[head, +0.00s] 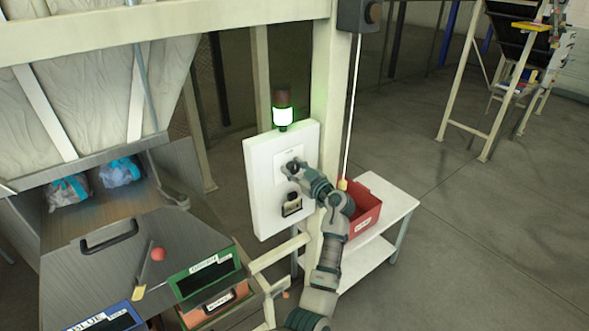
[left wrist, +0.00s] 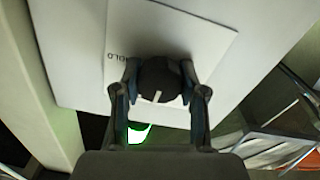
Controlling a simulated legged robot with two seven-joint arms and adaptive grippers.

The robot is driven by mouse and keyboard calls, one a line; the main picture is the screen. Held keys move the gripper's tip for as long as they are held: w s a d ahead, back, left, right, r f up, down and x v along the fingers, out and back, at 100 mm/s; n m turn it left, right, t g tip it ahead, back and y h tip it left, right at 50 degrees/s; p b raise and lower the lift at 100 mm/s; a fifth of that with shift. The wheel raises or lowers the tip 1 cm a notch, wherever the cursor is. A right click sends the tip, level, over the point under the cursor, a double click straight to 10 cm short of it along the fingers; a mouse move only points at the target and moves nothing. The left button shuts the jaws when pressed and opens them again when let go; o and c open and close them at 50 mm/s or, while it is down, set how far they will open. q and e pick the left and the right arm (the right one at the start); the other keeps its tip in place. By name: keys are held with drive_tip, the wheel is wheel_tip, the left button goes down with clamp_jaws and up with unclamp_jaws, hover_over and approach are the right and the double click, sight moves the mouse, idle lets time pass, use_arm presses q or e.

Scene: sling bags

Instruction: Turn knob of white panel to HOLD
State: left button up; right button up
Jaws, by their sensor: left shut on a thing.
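The white panel (head: 270,205) is mounted upright on a cream post in the head view. In the left wrist view, its round black knob (left wrist: 160,78) sits on a white plate (left wrist: 205,40). The knob's white mark points toward the bottom of that view. Part of a label (left wrist: 122,57), reading "OLD", shows at the knob's upper left, away from the mark. My left gripper (head: 298,170) is at the panel, its two fingers on either side of the knob and shut on it. In the head view the gripper largely covers the knob. My right gripper is not in view.
A lamp (head: 283,116) glows green-white above the panel. A small dark fixture (head: 292,206) sits below the knob. A red bin (head: 368,210) stands on a white table (head: 400,205) behind my arm. A grey chute (head: 130,240) with bags is at left.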

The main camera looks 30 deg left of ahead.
use_arm(q)
drive_tip(key=shift+f, duration=0.15)
drive_tip(key=m, duration=0.4)
drive_tip(key=shift+d+b, duration=0.1)
drive_tip(key=shift+b, duration=0.3)
drive_tip(key=m, duration=0.4)
drive_tip(key=shift+w+m+p, duration=0.1)
drive_tip(key=shift+m+p, duration=0.2)
drive_tip(key=shift+p, duration=0.05)
drive_tip(key=m+p, duration=0.2)
drive_tip(key=m, duration=0.3)
drive_tip(key=shift+d, duration=0.15)
drive_tip(key=m+p, duration=0.2)
drive_tip(key=m, duration=0.1)
drive_tip(key=shift+m, duration=0.3)
drive_tip(key=shift+f+m+p, duration=0.1)
drive_tip(key=shift+m+p, duration=0.3)
drive_tip(key=shift+p, duration=0.05)
